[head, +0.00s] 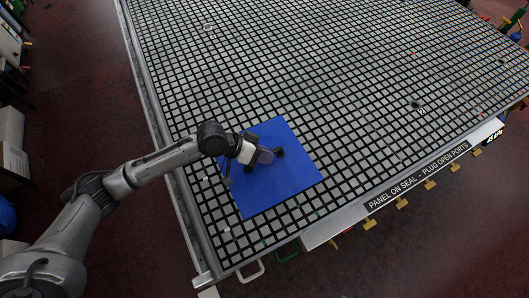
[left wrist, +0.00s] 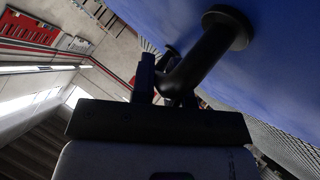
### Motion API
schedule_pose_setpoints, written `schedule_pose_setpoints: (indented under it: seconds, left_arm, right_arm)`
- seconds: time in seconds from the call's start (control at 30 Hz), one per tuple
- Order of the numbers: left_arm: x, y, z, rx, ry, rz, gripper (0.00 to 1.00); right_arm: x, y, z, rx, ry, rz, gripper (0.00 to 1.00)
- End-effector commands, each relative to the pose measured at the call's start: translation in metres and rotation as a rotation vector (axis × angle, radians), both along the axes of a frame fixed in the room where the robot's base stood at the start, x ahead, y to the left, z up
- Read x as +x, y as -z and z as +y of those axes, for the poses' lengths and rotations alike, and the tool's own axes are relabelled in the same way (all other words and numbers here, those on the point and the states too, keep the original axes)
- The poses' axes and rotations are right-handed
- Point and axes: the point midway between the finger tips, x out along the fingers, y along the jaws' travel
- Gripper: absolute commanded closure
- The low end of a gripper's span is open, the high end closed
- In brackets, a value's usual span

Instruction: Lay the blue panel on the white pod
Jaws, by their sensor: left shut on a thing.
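The blue panel (head: 293,182) is a flat square over the near left corner of the gridded table, turned a little against the grid. It also shows in the left wrist view (left wrist: 285,45), with a black handle (left wrist: 226,28) standing out from its face. My left gripper (head: 262,157) is over the middle of the panel, shut on this handle; the jaws show in the left wrist view (left wrist: 172,85). I cannot tell whether the panel touches the table. My right gripper is not in view.
The black-and-grey vacuum grid table (head: 300,60) is mostly bare, with a few small bits and a dark round spot (head: 415,105). A lettered sign (head: 418,175) and several yellow fittings line the near edge. A green handle (head: 286,254) hangs at the near left.

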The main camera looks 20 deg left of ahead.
Motion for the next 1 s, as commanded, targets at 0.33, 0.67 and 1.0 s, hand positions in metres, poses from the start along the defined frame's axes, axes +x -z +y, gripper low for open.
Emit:
schedule_pose_setpoints:
  seconds: [0.33,0.67,1.0]
  left_arm:
    - [0.000,0.034,-0.001,-0.003,0.000,0.000,1.00]
    - [0.000,0.063,0.000,-0.002,0.000,-0.002,1.00]
    - [0.000,0.068,0.000,-0.002,0.000,-0.003,1.00]
  right_arm:
    - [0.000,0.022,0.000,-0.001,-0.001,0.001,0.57]
    - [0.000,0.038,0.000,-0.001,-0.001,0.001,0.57]
    - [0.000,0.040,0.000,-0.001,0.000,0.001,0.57]
